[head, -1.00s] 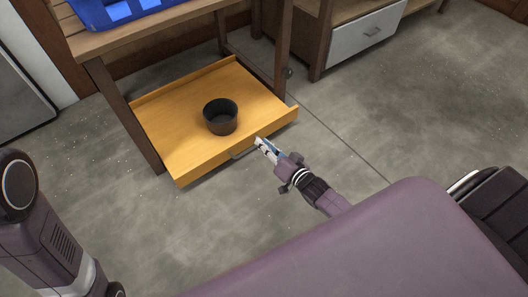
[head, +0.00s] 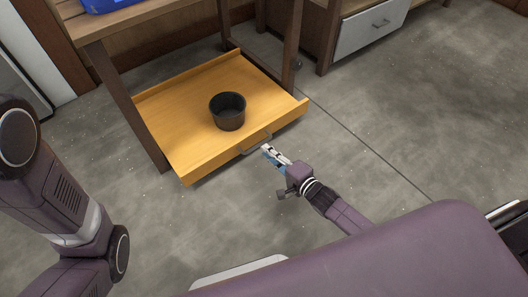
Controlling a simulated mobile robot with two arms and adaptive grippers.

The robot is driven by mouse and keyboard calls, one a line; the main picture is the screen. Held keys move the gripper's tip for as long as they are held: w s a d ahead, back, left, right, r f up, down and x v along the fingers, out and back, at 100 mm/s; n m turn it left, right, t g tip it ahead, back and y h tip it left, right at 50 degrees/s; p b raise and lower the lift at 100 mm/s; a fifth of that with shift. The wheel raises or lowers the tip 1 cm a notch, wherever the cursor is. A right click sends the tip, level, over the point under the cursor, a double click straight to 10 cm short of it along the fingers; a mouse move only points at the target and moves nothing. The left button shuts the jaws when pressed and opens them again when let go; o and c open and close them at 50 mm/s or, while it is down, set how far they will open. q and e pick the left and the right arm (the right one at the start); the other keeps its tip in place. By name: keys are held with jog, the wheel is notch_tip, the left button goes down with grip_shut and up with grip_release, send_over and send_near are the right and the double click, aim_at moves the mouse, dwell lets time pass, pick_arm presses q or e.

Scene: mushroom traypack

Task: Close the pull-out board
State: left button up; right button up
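The pull-out board (head: 178,125) is a yellow wooden tray-like shelf, pulled out low under a wooden table (head: 125,32). A metal bar handle (head: 257,144) is on its front edge. A dark round pot (head: 228,112) stands upright on the board. My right gripper (head: 267,151) is just in front of the handle, at its right end. I cannot tell whether it touches the handle, and its finger gap is too small to make out. My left arm shows at the left edge, but its gripper is out of view.
A blue crate (head: 112,4) sits on the table top. The table legs (head: 132,108) stand beside the board. A cabinet with a white drawer (head: 370,30) is at the back right. The concrete floor (head: 420,120) to the right is clear.

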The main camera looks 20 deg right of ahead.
jog(key=shift+b+x, duration=0.65)
jog(key=shift+x, duration=0.9)
grip_shut()
jog(key=shift+s+d+f, duration=0.1)
grip_release()
